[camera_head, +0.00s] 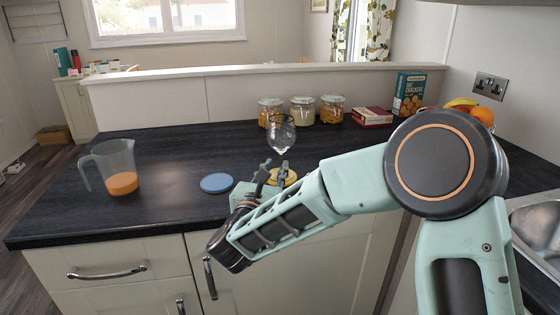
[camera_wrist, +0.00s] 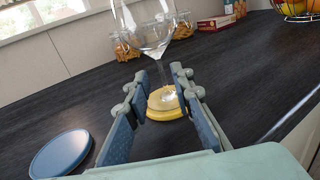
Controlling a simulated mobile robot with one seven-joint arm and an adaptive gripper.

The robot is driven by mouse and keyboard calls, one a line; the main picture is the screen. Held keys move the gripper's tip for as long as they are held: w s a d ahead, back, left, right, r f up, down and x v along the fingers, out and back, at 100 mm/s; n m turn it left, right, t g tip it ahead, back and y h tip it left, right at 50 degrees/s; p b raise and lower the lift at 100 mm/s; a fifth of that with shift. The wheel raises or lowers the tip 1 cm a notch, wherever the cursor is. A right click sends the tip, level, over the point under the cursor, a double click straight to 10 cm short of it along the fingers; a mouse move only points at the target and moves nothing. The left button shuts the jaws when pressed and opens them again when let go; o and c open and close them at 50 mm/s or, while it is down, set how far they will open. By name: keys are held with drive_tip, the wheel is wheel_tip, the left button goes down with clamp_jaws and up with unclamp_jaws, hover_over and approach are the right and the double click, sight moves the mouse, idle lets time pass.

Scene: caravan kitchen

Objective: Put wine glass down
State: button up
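The clear wine glass (camera_head: 282,136) is upright over a yellow round coaster (camera_head: 291,177) on the dark counter. In the wrist view, the bowl of the wine glass (camera_wrist: 147,28) is cut off at the top, and its stem runs down toward the yellow coaster (camera_wrist: 166,112). The foot is faint but appears to rest on the coaster. My gripper (camera_head: 273,169) is at stem height, just in front of the coaster. In the wrist view, the fingers of my gripper (camera_wrist: 159,82) are apart, with the stem seen in the gap and no clear contact.
A blue round coaster (camera_head: 217,183) lies left of my gripper. A measuring jug (camera_head: 115,166) with orange liquid stands farther left. Filled jars (camera_head: 302,111), a red box (camera_head: 372,116) and a cracker box (camera_head: 408,94) line the back. The counter between jug and jars is clear.

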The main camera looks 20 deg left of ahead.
drive_tip(key=s, duration=0.6)
drive_tip(key=shift+s+d, duration=0.1)
drive_tip(key=shift+d, duration=0.2)
